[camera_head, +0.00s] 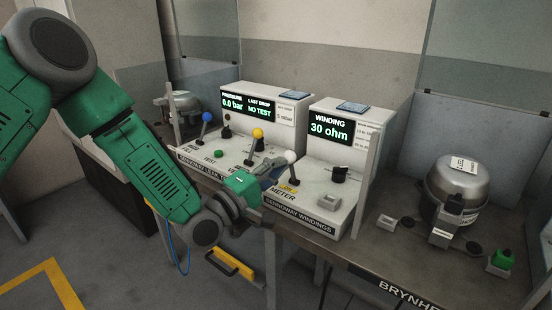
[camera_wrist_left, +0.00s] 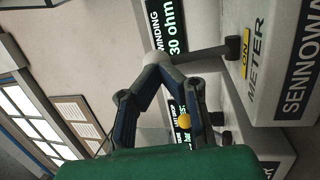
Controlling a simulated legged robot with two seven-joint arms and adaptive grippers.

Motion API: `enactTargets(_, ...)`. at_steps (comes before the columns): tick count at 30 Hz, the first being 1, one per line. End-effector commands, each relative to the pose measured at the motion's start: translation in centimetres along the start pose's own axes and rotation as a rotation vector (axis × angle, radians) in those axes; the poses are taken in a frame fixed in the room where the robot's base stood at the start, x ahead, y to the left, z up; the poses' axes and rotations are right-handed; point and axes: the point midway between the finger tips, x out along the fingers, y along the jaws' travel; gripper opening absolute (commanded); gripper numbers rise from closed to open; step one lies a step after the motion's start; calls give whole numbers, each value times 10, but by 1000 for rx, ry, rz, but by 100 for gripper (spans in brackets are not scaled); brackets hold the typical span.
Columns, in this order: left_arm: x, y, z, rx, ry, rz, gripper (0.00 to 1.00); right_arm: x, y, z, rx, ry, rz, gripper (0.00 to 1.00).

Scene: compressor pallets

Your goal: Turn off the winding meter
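The winding meter (camera_head: 335,175) is a white box with a lit screen (camera_head: 330,128) reading "WINDING 30 ohm". Its METER lever has a white ball knob (camera_head: 291,156), and the yellow label beside it reads ON. My left gripper (camera_head: 279,170) is at this lever. In the left wrist view its dark fingers (camera_wrist_left: 160,72) bend inward and their tips come together right at the white knob (camera_wrist_left: 155,57). The tips look shut against the near side of the knob, not around it; contact is not clear. The right gripper is not in view.
The leak tester (camera_head: 240,118) stands left of the meter, with a blue-knobbed lever (camera_head: 207,117) and a yellow-knobbed lever (camera_head: 258,134) close to my left arm. A compressor (camera_head: 457,185) and a green button (camera_head: 502,260) are on the bench at right.

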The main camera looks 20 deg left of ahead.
Motion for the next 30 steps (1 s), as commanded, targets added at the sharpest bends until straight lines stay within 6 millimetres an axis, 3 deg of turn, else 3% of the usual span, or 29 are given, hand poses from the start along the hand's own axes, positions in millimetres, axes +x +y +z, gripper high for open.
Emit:
enactTargets(1,6,13,-1,-7,1,-39,0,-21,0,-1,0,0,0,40)
enactTargets(3,12,17,-2,-18,1,-103,0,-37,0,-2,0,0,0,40)
enactTargets(15,47,19,-8,-78,1,-472,0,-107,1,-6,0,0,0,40)
enactTargets(25,67,10,-11,-116,0,-708,0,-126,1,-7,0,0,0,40)
enactTargets(30,72,5,-12,-118,1,-704,0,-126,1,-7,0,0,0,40)
